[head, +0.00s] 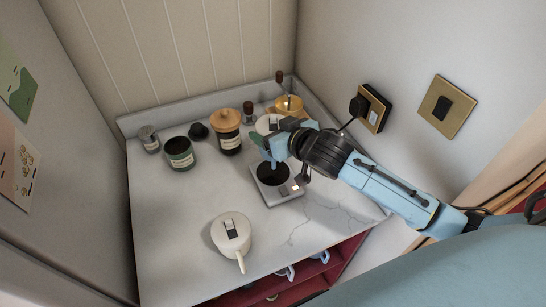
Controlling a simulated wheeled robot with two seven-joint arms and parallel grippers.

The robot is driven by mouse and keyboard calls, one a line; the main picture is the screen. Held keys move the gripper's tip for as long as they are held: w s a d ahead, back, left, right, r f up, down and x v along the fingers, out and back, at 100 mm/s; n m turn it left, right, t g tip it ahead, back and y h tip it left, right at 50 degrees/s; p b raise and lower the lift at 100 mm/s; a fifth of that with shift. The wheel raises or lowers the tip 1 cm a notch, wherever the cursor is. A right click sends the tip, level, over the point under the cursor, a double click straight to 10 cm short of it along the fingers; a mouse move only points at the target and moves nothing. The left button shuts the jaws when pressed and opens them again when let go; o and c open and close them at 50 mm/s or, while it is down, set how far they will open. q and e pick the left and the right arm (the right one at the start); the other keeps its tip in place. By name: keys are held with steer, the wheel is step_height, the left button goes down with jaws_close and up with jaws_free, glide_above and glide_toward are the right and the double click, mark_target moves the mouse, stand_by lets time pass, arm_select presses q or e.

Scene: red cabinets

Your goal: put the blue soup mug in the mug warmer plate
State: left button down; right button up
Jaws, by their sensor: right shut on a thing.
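The mug warmer (259,190) is a small grey square unit with a dark round plate and a lit orange spot, on the marble counter. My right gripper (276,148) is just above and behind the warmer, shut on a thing. A light-blue shape at its fingertips appears to be the blue soup mug (268,154). It is small and largely covered by the gripper, so its outline and tilt cannot be made out. The visible part of the warmer's dark plate is bare. My left gripper is not in view.
On the counter (190,225) stand a white pot (231,236) at the front, a dark jar with a wooden lid (229,142), a green jar (181,158), a small tin (149,142) and a brass item (289,103). A wall socket (373,108) is at right. The front right is clear.

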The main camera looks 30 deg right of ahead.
step_height(320, 180, down, 4)
steer(key=shift+f, duration=0.1)
steer(key=shift+f+b, duration=0.35)
steer(key=shift+f, duration=1.3)
steer(key=shift+f, duration=0.1)
steer(key=o, duration=0.9)
steer(key=shift+f, duration=0.2)
steer(key=o, duration=0.4)
steer(key=shift+r, duration=0.25)
steer(key=v, duration=1.2)
steer(key=shift+f, duration=0.1)
